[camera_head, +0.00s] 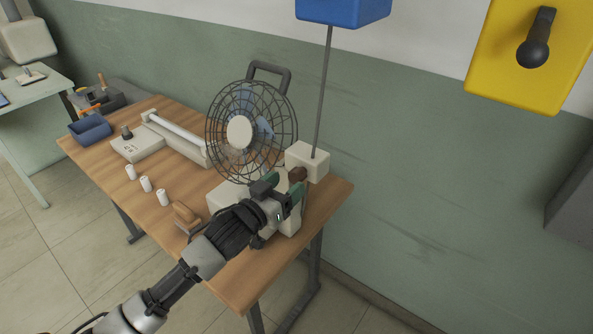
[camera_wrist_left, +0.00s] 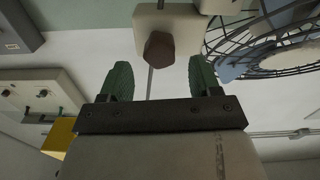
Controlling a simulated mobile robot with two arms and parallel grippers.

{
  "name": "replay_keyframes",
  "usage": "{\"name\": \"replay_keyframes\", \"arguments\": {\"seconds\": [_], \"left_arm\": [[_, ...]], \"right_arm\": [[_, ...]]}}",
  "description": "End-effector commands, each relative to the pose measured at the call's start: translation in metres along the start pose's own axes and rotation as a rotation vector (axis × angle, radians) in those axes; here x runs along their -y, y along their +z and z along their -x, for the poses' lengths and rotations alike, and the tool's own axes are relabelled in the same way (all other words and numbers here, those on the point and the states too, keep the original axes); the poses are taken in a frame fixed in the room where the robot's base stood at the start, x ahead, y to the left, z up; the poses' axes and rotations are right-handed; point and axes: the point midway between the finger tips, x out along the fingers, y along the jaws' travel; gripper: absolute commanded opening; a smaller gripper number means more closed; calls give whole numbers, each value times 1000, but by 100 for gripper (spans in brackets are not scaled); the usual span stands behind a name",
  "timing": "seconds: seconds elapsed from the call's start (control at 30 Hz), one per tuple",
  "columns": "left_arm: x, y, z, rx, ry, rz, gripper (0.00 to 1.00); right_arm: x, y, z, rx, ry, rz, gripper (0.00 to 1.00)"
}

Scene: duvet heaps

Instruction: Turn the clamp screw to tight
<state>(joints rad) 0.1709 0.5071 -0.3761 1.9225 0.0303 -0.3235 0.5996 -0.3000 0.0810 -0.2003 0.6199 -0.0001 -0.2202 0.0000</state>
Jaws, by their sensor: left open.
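The clamp screw shows as a brown, faceted knob (camera_head: 298,174) on the side of a cream block (camera_head: 312,160), from which a thin grey rod rises to a blue box (camera_head: 343,8). In the left wrist view the knob (camera_wrist_left: 158,50) is near the tips of my green fingers, in the gap between them. My left gripper (camera_head: 289,192) is open, with space on both sides of the knob in the wrist view (camera_wrist_left: 160,75). I cannot tell whether either finger touches it. The arm hides part of the table below. My right gripper is not in view.
A caged fan (camera_head: 240,131) stands close left of the block. The wooden table (camera_head: 110,170) also carries several white cylinders (camera_head: 146,184), a brown-handled tool (camera_head: 186,213), a long pale device (camera_head: 138,148) and a blue bin (camera_head: 90,129). A yellow box (camera_head: 500,50) hangs on the wall.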

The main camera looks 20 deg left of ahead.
Motion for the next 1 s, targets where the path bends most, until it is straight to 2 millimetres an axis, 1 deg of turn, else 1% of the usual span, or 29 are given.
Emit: {"name": "replay_keyframes", "arguments": {"seconds": [0.03, 0.1, 0.2, 0.3, 0.43, 0.63, 0.67, 0.9, 0.97, 1.0], "left_arm": [[0, -3, -10, 0, -2, 1, 63], [0, -3, -22, 0, -1, 1, 63], [0, -2, -34, 1, -1, 1, 63], [0, 0, -42, 2, -2, 0, 63], [0, 0, -46, 1, -1, -1, 63], [0, 1, -46, 2, -1, -1, 63], [0, 1, -46, 2, -1, 0, 61], [0, 1, -46, 2, -1, 0, 25], [0, 1, -45, 2, -1, 0, 16], [0, 1, -45, 2, -1, 0, 14]], "right_arm": [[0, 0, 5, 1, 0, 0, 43], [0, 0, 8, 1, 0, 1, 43], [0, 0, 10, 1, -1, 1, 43], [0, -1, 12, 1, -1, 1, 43], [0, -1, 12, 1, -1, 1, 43], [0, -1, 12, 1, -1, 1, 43], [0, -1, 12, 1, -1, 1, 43], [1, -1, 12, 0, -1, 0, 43], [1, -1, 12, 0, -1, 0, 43], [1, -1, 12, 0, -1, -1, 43]]}}
